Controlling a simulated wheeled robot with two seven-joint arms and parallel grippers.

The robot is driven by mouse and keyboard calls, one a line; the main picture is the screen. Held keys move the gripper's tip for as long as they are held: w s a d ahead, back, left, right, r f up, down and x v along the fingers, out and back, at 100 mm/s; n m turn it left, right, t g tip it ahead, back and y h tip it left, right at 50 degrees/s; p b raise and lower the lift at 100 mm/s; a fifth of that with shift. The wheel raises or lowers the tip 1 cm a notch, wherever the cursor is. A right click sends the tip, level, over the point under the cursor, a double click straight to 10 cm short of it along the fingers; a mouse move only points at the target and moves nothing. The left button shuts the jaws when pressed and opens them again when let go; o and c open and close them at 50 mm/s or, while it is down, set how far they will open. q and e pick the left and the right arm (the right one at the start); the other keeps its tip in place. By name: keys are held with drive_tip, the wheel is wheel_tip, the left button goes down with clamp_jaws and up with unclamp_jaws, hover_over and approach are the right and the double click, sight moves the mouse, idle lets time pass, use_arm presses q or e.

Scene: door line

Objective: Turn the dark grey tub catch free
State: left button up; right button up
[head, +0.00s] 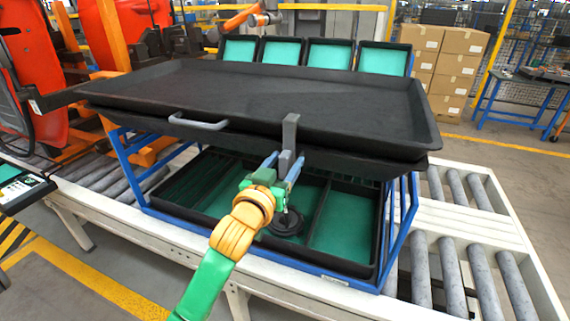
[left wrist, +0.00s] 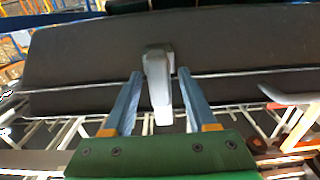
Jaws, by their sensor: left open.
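The dark grey tub catch (head: 290,132) stands at the front edge of the black tub (head: 362,152), its upper end above the rim. In the left wrist view the catch (left wrist: 160,88) looks lighter grey and hangs down from its pivot, near upright. My left gripper (head: 283,161) is at the tub's front. Its blue fingers are open, one on each side of the catch. In the left wrist view the gripper (left wrist: 159,73) shows a gap between the catch and each finger. My right gripper is not in view.
A light grey handle (head: 198,121) sticks out from the tub's front, left of the catch. A blue rack (head: 403,220) carries the tub, with a green-floored black tray (head: 343,264) below. Rollers (head: 487,272) lie at right. Teal-faced bins (head: 328,55) stand behind.

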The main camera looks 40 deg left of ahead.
use_arm(q)
drive_tip(key=shift+c, duration=0.2)
clamp_jaws()
drive_tip(key=shift+w, duration=0.1)
idle(1.1)
